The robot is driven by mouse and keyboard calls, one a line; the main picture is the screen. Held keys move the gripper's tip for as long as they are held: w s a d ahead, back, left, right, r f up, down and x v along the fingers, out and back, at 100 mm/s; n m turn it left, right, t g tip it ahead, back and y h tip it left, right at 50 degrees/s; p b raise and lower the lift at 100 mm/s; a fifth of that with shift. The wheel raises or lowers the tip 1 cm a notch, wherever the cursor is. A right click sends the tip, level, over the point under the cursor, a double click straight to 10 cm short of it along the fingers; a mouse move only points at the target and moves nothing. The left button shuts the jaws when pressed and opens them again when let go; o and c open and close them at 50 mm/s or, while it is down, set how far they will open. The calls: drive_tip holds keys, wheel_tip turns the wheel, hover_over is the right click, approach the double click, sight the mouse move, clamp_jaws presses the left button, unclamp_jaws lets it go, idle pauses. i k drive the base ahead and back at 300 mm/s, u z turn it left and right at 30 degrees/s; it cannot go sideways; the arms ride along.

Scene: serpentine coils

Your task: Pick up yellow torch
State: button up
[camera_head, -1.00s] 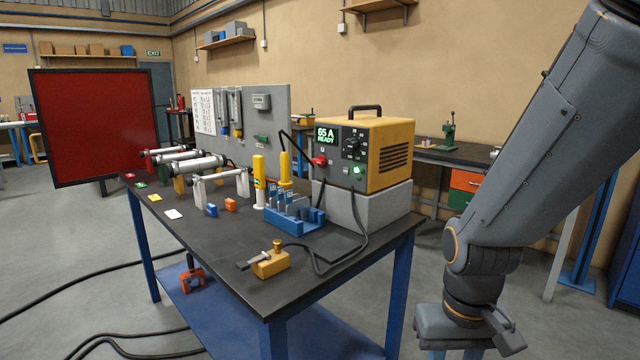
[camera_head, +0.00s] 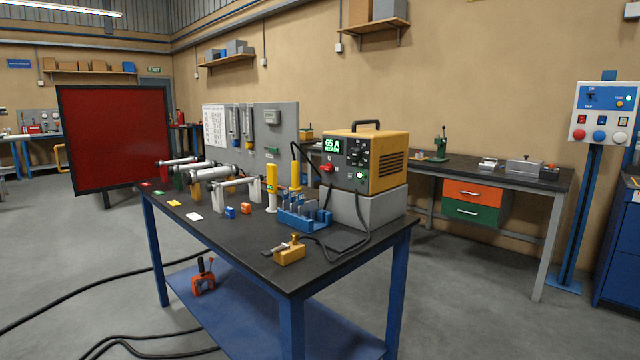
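The yellow torch (camera_head: 296,174) stands upright on the dark workbench (camera_head: 232,237), just left of the yellow power source. A dark cable rises from its top and bends toward the power source. Its lower end is partly hidden behind a blue rack (camera_head: 303,218). A yellow-and-white cylinder (camera_head: 271,189) stands upright close to its left. My arm and gripper are not in view.
The power source (camera_head: 374,160) sits on a grey block at the bench's right end. A brass-coloured clamp (camera_head: 289,254) lies near the front edge. Metal tubes (camera_head: 214,174) rest on stands at the left. Cables (camera_head: 130,278) cross the floor.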

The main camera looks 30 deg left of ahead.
sight(295, 186)
drive_tip(key=z, duration=0.3)
drive_tip(key=i, duration=1.6)
drive_tip(key=u, duration=0.7)
